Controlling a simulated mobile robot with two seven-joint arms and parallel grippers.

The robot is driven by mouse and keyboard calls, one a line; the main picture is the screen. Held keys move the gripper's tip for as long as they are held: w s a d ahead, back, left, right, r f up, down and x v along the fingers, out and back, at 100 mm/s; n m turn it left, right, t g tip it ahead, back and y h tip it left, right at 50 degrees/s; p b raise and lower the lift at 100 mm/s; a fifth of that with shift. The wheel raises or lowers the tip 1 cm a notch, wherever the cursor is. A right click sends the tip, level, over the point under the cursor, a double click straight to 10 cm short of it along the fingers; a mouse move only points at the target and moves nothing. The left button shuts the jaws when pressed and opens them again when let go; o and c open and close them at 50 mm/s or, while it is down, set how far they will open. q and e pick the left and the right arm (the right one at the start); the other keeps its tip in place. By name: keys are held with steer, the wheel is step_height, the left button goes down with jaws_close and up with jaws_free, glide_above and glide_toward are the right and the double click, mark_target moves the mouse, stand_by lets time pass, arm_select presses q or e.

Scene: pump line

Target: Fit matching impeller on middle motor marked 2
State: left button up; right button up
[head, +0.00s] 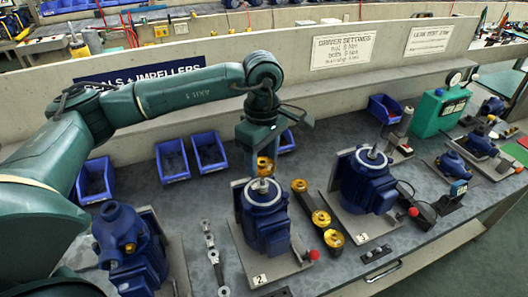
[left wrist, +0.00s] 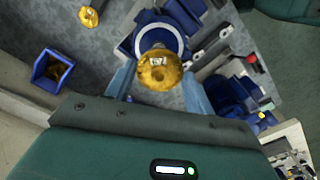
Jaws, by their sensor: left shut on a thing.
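The middle motor (head: 265,222) is blue, stands upright on a grey plate tagged 2, and has a pale top with a shaft. My left gripper (head: 265,155) points down over it, shut on a gold impeller (head: 264,167). The impeller appears just above the motor's shaft top; I cannot tell whether they touch. In the left wrist view the impeller (left wrist: 158,72) sits between the two fingers, with a small white tag too small to read. The blue motor (left wrist: 165,30) shows behind it, partly hidden. My right gripper is not in view.
A dark strip with gold parts (head: 320,217) lies right of the middle motor. Another blue motor (head: 368,180) stands to the right, and a blue pump (head: 125,240) to the left. Blue bins (head: 172,160) line the low back wall. A red knob (head: 314,254) is near the plate's corner.

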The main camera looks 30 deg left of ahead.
arm_select(q)
step_height(320, 180, down, 4)
steer(key=shift+w+r+b, duration=0.1)
steer(key=shift+r+b, duration=0.05)
steer(key=shift+b, duration=0.7)
steer(key=shift+f+b, duration=0.4)
steer(key=shift+f, duration=0.25)
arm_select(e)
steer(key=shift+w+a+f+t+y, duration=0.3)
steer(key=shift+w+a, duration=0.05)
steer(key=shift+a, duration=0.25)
arm_select(q)
steer(key=shift+b, duration=0.45)
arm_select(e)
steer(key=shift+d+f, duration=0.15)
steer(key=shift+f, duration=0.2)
arm_select(q)
steer(key=shift+f+b, duration=0.25)
steer(key=shift+b, duration=0.1)
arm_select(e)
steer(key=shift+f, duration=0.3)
arm_select(q)
steer(key=o, duration=1.5)
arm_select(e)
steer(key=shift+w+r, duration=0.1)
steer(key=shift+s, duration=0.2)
